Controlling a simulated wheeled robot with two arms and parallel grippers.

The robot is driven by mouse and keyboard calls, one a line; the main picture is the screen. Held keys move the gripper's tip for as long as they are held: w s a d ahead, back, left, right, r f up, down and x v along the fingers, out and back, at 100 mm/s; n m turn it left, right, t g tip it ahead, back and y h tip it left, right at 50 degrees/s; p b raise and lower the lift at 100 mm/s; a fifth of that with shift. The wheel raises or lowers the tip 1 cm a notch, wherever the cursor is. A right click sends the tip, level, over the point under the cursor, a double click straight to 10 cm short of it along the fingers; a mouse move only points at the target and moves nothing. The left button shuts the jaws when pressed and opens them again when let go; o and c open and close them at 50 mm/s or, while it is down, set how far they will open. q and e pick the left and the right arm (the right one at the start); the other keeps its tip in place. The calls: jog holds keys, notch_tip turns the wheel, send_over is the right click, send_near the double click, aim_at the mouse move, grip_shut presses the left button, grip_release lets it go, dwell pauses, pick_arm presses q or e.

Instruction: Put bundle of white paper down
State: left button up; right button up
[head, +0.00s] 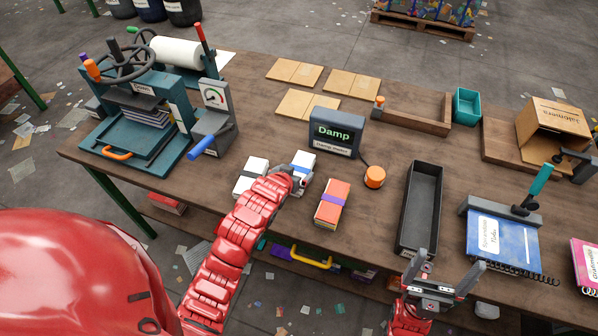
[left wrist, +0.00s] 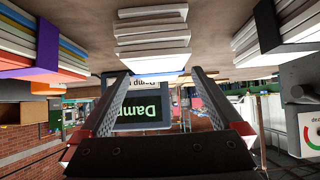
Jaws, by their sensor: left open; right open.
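A bundle of white paper (head: 303,160) with a blue band lies on the table in front of the Damp meter, directly beyond my left gripper (head: 296,180), which hides part of it. In the left wrist view, which is upside down, a white stack (left wrist: 153,38) rests on the table beyond my open left fingers (left wrist: 160,88), and no paper is clamped between them. A second white bundle (head: 250,172) with a dark band lies just left of the gripper. My right gripper (head: 440,278) is open and empty at the table's front edge, near the black tray.
An orange bundle (head: 333,200) with a purple band lies right of my left gripper. The Damp meter (head: 334,132) stands behind the bundles. A press (head: 140,118) is at the left, a long black tray (head: 405,215) at the right. Brown boards (head: 308,102) lie behind.

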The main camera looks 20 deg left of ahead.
aim_at(298, 172)
pick_arm(q)
jog(key=shift+f+p+x, duration=0.25)
jog(key=shift+p+x, duration=0.5)
jog(key=shift+x, duration=1.3)
jog(key=shift+s+d, duration=0.1)
jog(key=shift+s, duration=0.1)
jog(key=c, duration=1.5)
jog(key=shift+r, duration=0.1)
